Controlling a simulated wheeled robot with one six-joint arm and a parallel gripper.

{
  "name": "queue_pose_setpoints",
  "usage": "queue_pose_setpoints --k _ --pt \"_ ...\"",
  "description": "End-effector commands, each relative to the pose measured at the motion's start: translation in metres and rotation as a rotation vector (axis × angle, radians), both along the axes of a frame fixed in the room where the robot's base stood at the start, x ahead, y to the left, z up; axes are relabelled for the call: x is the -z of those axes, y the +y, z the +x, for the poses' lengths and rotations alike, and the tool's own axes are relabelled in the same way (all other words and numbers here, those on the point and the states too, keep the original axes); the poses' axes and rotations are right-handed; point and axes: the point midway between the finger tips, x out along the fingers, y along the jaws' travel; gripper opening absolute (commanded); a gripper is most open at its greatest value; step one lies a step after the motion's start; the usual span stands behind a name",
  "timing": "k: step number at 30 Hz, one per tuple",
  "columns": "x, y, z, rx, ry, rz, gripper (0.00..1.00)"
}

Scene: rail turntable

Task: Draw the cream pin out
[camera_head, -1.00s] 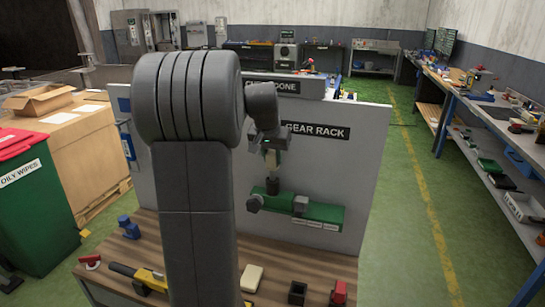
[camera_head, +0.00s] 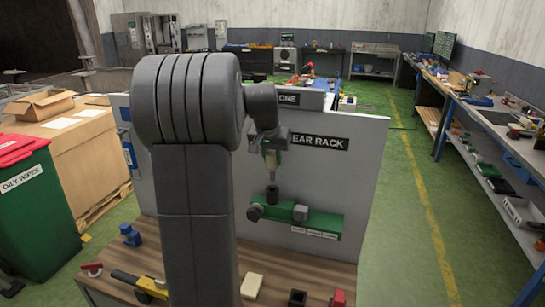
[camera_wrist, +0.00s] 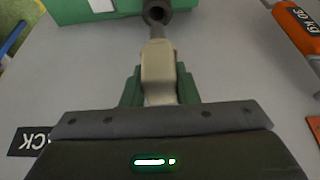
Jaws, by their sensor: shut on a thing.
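My gripper (camera_head: 271,160) is shut on the cream pin (camera_wrist: 159,70), with a green finger on each side of it in the wrist view. The pin's wide cream body is between the fingers, and its thinner grey shank (camera_wrist: 157,31) points away toward a dark round socket (camera_wrist: 157,12). The shank's end meets the socket mouth in the wrist view; I cannot tell whether it is still inside. In the head view the dark socket (camera_head: 272,192) stands on a green fixture (camera_head: 322,222), below my gripper.
A grey panel (camera_head: 345,180) labelled for a gear rack stands behind the fixture. A wooden bench (camera_head: 275,272) in front carries a cream block (camera_head: 251,287), a dark block (camera_head: 297,298) and a red piece (camera_head: 338,299).

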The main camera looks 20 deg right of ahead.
Motion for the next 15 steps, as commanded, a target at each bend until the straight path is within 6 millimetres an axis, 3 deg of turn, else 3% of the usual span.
queue_pose_setpoints --k 15 --pt "-0.034 0.000 0.000 0.000 -0.002 -0.001 0.00"
